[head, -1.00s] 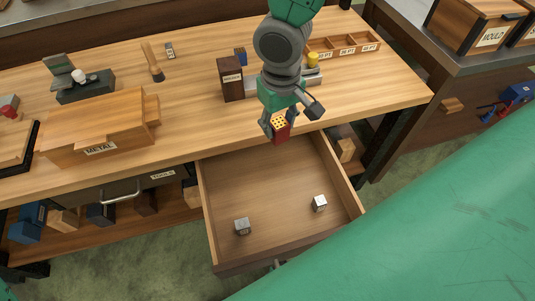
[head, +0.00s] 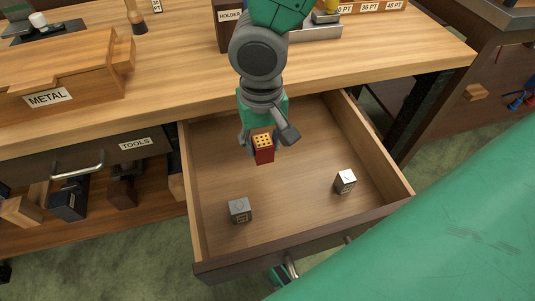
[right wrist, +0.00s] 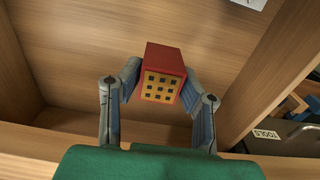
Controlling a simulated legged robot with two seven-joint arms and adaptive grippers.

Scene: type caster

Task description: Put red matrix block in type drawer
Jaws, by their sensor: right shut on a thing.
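The red matrix block (head: 264,156) has a yellow face with a grid of dark holes. My right gripper (head: 264,143) is shut on it and holds it above the open type drawer (head: 215,172). In the right wrist view the block (right wrist: 166,58) sits between the two fingers of the gripper (right wrist: 160,85), its dotted face toward the camera, with the wooden drawer floor behind it. Two small grey metal blocks lie in the drawer, one at the front left (head: 240,210) and one at the right (head: 345,181). My left gripper is not clearly seen.
The wooden bench top (head: 170,95) lies behind the drawer. A box labelled METAL (head: 60,80) stands on it at the left. A closed TOOLS drawer (head: 85,160) is left of the open one. My green arm link covers the lower right.

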